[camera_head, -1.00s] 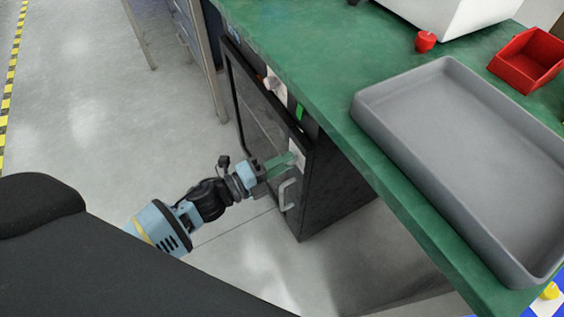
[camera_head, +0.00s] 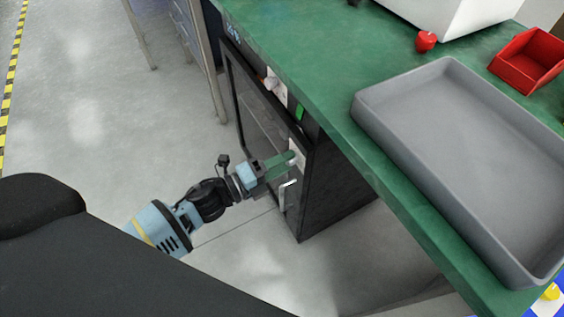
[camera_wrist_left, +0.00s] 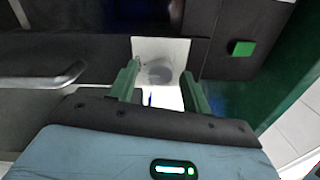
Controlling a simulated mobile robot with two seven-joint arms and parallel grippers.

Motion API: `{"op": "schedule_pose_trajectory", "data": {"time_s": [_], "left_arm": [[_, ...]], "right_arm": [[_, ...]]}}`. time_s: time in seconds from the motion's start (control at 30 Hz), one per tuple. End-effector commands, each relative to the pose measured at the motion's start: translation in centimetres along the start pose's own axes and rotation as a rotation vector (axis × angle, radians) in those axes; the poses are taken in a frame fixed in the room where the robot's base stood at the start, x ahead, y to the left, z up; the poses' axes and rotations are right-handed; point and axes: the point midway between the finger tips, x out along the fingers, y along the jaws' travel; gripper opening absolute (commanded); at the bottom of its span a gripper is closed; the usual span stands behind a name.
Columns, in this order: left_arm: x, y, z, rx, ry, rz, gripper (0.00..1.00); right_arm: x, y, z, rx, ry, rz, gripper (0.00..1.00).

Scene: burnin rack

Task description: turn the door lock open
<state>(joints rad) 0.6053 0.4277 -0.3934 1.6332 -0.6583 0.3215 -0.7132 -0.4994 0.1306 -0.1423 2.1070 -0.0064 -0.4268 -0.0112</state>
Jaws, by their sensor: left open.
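The door lock is a round grey knob (camera_wrist_left: 158,72) on a white plate (camera_wrist_left: 176,50) at the door's edge. In the head view the white plate (camera_head: 299,150) is partly hidden behind my left gripper (camera_head: 282,162). In the left wrist view my left gripper (camera_wrist_left: 165,88) is open, with one green finger on each side of the knob's lower part. I cannot tell whether the fingers touch the knob. The black cabinet door (camera_head: 262,128) looks shut. My right gripper is not in view.
A door handle (camera_head: 287,196) sits just below the lock; it also shows in the left wrist view (camera_wrist_left: 50,78). A green button (camera_wrist_left: 242,47) is right of the lock. A green bench (camera_head: 300,50) with a grey tray (camera_head: 460,150) overhangs the cabinet. The floor at left is clear.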

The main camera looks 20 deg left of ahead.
Motion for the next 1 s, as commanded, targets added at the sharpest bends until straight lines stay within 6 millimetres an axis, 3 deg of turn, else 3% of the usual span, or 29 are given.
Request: {"op": "schedule_pose_trajectory", "data": {"time_s": [0.23,0.7,1.0], "left_arm": [[-1.0,0.1,0.0,-0.001,-0.001,0.003,0.48],[-7.3,0.1,0.0,-0.001,0.0,0.002,0.48],[-7.8,0.0,0.0,0.0,0.0,-0.001,0.48]], "right_arm": [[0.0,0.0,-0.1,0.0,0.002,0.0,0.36],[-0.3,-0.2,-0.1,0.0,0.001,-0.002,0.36],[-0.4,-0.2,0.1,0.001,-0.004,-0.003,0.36]]}}
